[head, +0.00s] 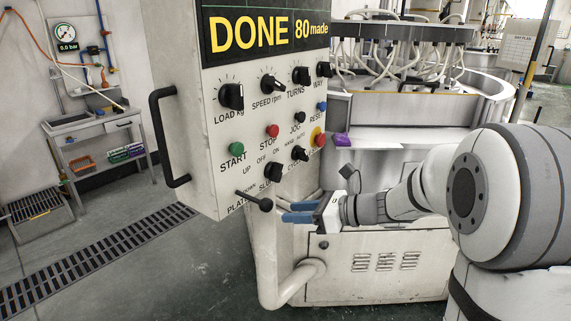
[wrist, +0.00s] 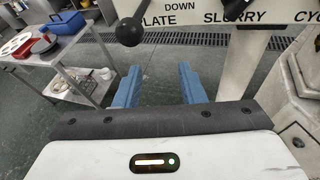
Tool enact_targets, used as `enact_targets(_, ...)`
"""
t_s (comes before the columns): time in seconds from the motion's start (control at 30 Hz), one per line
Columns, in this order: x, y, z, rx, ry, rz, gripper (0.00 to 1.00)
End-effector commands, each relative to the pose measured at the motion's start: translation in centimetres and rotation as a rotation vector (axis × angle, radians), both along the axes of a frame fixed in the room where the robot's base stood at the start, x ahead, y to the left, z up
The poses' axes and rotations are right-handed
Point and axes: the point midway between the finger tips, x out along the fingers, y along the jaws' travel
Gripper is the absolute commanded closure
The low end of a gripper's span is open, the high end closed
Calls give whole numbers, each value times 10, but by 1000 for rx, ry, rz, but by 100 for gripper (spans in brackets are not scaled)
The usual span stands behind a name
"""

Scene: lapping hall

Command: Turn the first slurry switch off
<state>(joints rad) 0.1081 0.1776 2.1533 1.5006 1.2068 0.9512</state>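The slurry switch (head: 273,171) is a black rotary knob low on the white control panel (head: 215,120), under OFF and ON marks; which mark it points to is too small to tell. Its SLURRY label is partly cut off from sight in the head view. In the wrist view the slurry switch (wrist: 235,7) shows only as a dark bit at the top edge, above its label. My gripper (head: 300,211) has blue fingers, below and right of the switch, apart from it. In the wrist view my gripper (wrist: 159,88) is open, with nothing between the fingers.
The black ball of the plate lever (head: 266,204) sticks out below the panel, close to my fingers; the ball (wrist: 130,32) also shows in the wrist view. A red stop button (head: 318,138) and other knobs sit nearby. A black handle (head: 166,138) is on the panel's left side.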

Motion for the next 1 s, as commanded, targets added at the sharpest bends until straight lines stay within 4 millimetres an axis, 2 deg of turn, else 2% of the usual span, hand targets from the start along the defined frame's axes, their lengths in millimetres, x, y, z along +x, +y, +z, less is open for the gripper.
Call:
enact_targets(0.03,22,-4,8,98,66,-72,64)
enact_targets(0.1,47,-10,16,222,138,-154,64)
enact_targets(0.23,77,-22,24,378,224,-252,64)
enact_targets(0.4,93,-23,27,452,260,-293,64)
enact_targets(0.8,124,28,28,451,258,-290,64)
enact_targets(1.0,131,38,27,451,258,-291,64)
